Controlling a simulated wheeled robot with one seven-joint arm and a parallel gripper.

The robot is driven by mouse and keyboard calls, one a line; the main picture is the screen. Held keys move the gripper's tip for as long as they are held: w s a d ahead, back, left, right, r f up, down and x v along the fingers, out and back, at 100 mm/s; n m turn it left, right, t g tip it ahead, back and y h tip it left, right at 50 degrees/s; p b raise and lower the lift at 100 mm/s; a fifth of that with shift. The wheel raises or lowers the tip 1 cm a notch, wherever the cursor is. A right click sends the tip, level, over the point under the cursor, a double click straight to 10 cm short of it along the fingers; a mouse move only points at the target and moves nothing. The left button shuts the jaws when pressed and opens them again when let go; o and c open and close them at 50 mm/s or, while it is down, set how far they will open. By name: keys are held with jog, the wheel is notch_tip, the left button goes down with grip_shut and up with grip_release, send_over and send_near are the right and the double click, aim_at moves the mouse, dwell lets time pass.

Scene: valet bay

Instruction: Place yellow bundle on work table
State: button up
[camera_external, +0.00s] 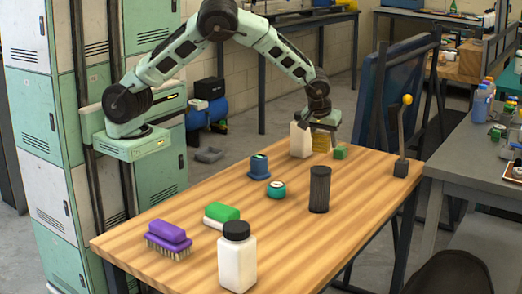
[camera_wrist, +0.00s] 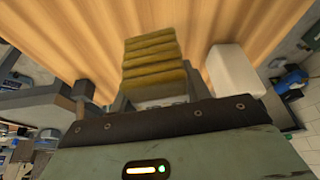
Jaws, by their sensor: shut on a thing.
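The yellow bundle (camera_external: 321,142) is at the far end of the wooden work table (camera_external: 180,222). It is a ridged, stacked yellow block between the fingers of my gripper (camera_external: 323,124). In the wrist view the yellow bundle (camera_wrist: 155,62) sits in the jaws, with the wooden table top (camera_wrist: 80,30) behind it. My gripper is shut on it from above. The bundle is at or just above the table surface; I cannot tell if it touches. Its upper part is hidden by the fingers in the external view.
A yellow-knobbed lever (camera_external: 403,135) rises at the right edge.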

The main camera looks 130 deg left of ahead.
jog(key=shift+r, duration=1)
notch_tip(320, 180, up, 5)
jog(key=shift+f, duration=0.2)
jog(key=w+d+f+p, duration=0.15)
jog(key=d+p, duration=0.25)
jog(key=d, duration=2.4)
jog(key=s+d+r+m+p, duration=0.1)
jog(key=s+d+p, duration=0.2)
jog(key=s+d, duration=1.7)
jog(key=f, duration=0.5)
jog(key=w+f+b, duration=0.1)
jog(key=f, duration=0.4)
jog(key=d+f, duration=0.1)
jog(key=f, duration=0.4)
jog(key=shift+w+b, duration=0.25)
jog(key=shift+b, duration=0.05)
